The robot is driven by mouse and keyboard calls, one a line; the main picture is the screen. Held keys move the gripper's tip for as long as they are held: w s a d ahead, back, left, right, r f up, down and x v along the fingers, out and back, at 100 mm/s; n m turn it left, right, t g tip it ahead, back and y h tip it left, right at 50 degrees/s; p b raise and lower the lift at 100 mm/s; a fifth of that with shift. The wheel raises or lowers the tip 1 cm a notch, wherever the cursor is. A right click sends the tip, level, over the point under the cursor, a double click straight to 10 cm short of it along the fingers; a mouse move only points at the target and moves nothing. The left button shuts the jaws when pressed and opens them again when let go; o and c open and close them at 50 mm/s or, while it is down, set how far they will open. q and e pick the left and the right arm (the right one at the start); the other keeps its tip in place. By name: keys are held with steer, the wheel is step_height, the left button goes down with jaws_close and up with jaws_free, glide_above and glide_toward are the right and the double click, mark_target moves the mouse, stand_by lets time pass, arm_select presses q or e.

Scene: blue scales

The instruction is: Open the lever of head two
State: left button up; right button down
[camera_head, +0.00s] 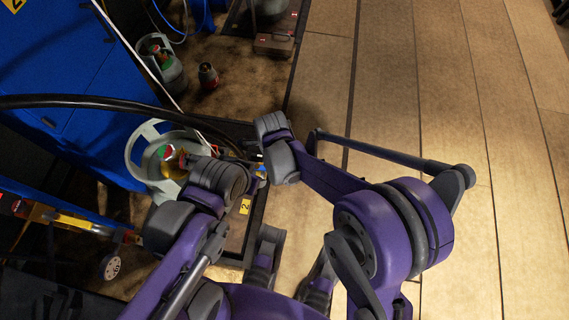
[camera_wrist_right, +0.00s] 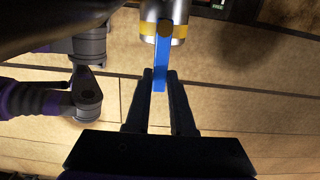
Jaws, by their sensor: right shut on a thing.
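In the right wrist view a blue lever (camera_wrist_right: 159,62) hangs from a silver head with a yellow band (camera_wrist_right: 148,28). My right gripper (camera_wrist_right: 159,82) has one dark finger on each side of the lever's free end and is shut on it. In the head view a small bit of blue (camera_head: 262,172) shows between my two arms; my right gripper is hidden there behind its own wrist. My left arm reaches in from the left, and its gripper is hidden behind the arm's own links.
A gas cylinder with a pale collar (camera_head: 133,152) stands left of my left arm. The dark platform carries a yellow "2" label (camera_head: 244,206). A black hose (camera_head: 90,101) crosses above the cylinder. Blue cabinets stand at the left. Open tan floor (camera_head: 430,80) lies at the right.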

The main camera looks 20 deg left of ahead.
stand_by(0.3)
steer(key=c, duration=0.8)
jaws_free()
steer(key=shift+o, duration=0.2)
step_height(320, 180, up, 11)
steer(key=p, duration=0.2)
steer(key=shift+p, duration=0.4)
